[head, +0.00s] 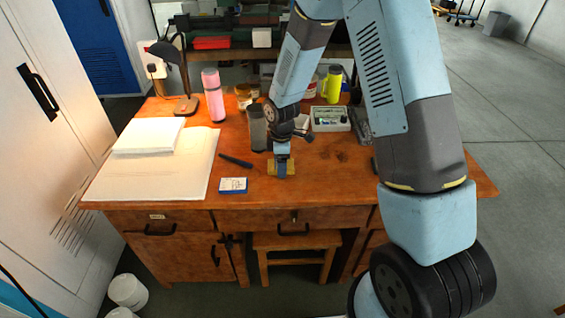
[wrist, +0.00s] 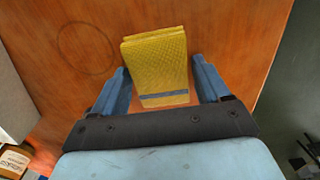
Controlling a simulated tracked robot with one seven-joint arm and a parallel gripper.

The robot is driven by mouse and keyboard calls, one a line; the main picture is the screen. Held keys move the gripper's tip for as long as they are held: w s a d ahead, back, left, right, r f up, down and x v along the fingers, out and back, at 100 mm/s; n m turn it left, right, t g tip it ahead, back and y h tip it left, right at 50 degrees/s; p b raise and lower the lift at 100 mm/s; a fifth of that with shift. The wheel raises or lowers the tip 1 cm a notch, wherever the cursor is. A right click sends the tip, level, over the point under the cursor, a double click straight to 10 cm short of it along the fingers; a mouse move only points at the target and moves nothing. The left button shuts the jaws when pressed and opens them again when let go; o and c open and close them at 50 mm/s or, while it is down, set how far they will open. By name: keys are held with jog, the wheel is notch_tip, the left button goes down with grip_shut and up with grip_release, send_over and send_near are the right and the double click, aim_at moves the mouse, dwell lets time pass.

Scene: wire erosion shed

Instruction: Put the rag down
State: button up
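The rag is a folded yellow cloth with a grey-blue stripe near one end. In the wrist view the rag (wrist: 158,65) lies between the two blue fingers of my gripper (wrist: 160,68). The fingers stand apart; a narrow gap shows at the right finger, and the left fingertip is very close to the rag's edge. In the head view the rag (head: 273,169) is at the front middle of the wooden desk (head: 325,180), with my gripper (head: 283,168) pointing down over it and partly hiding it. The rag appears to rest on the desk top.
A blue-white box (head: 233,185) and a dark pen-like item (head: 236,160) lie left of the rag. A dark cylinder (head: 257,128) stands just behind. Papers (head: 150,170) cover the desk's left. Bare desk shows right of the rag; the front edge is close.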

jog(key=shift+o, duration=1)
jog(key=shift+r, duration=0.15)
jog(key=s+d+r+m+t, duration=0.1)
jog(key=s+d+r+m, duration=0.15)
jog(key=r, duration=0.85)
jog(key=s+d+r+m, duration=0.1)
jog(key=d+r+m, duration=0.15)
jog(key=r, duration=0.85)
jog(key=s+d+r+m+t, duration=0.2)
jog(key=s+d+r+m, duration=0.4)
jog(key=s, duration=0.5)
jog(key=s+d+r+m+t, duration=0.2)
jog(key=s+d+r+m, duration=0.4)
jog(key=s+r, duration=0.4)
jog(key=shift+s+d+m+t, duration=0.3)
jog(key=shift+s+d, duration=0.3)
jog(key=shift+d, duration=0.3)
